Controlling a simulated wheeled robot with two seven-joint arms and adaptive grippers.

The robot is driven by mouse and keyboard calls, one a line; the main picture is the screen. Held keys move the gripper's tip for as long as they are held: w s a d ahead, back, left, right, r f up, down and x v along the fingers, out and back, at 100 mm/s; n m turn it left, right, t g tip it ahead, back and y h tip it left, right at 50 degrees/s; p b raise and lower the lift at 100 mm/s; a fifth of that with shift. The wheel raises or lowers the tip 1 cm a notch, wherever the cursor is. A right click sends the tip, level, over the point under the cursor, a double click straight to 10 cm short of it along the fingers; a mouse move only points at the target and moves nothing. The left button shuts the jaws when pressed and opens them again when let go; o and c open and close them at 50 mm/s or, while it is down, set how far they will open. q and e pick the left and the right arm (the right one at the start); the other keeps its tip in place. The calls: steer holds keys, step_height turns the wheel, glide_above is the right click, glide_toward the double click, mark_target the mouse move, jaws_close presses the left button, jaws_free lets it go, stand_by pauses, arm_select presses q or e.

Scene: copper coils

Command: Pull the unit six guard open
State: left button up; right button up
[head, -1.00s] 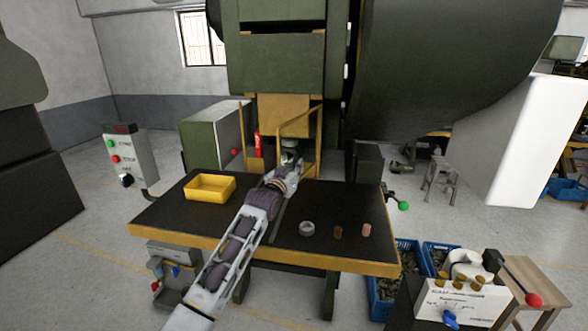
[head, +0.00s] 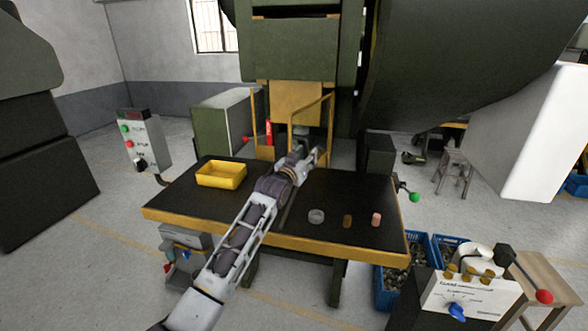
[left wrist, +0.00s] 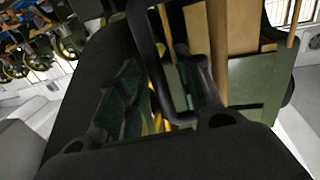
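The guard (head: 332,125) is a yellow frame on the front of the green press, above the back edge of the table, and it stands at an angle to the press. My left gripper (head: 318,156) reaches over the table to the guard's lower right side. In the left wrist view the two dark fingers of my left gripper (left wrist: 162,85) are apart. A dark bent bar (left wrist: 163,75) runs between them, with yellow parts behind. I see no clear grip on the bar. My right gripper is not in view.
The black-topped table (head: 262,215) holds a yellow tray (head: 221,175), a grey ring (head: 316,216) and two small copper-coloured pieces. A control box (head: 143,145) stands left. A lever with a green knob (head: 414,197) sticks out right. Blue crates (head: 391,285) stand on the floor.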

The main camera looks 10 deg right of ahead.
arm_select(q)
steer(key=v, duration=1.1)
steer(key=shift+s+a, duration=0.15)
steer(key=shift+a, duration=0.1)
stand_by(0.5)
stand_by(0.3)
